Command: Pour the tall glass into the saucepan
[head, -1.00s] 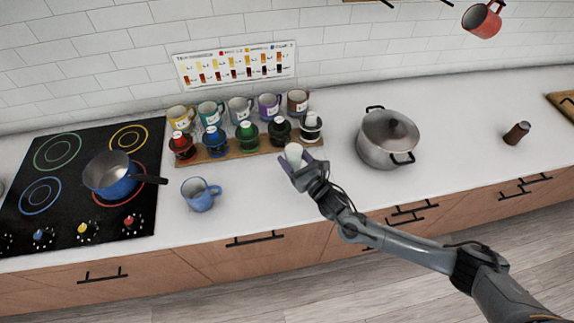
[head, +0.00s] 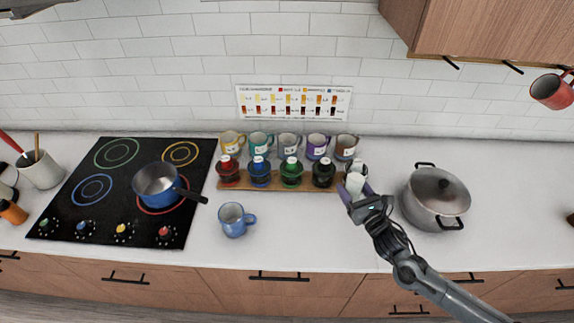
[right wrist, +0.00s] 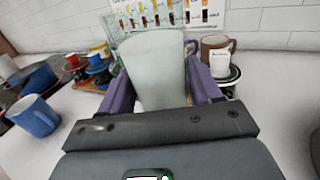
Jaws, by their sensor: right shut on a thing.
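The tall glass (head: 355,183) looks whitish and stands roughly upright in my right gripper (head: 357,191), in front of the right end of the jar rack. In the right wrist view the glass (right wrist: 157,65) sits between the two purple fingers (right wrist: 160,88), clear near the rim and cloudy white below. The saucepan (head: 157,186) is blue with a dark handle pointing right. It sits on the cooktop's red-ringed burner side, well left of the glass. My left gripper is not in view.
A blue mug (head: 233,221) stands on the counter between cooktop (head: 90,221) and gripper. A wooden rack (head: 283,181) of colored jars, with several mugs behind, lies along the wall. A lidded steel pot (head: 435,199) is right of my gripper. Counter front is clear.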

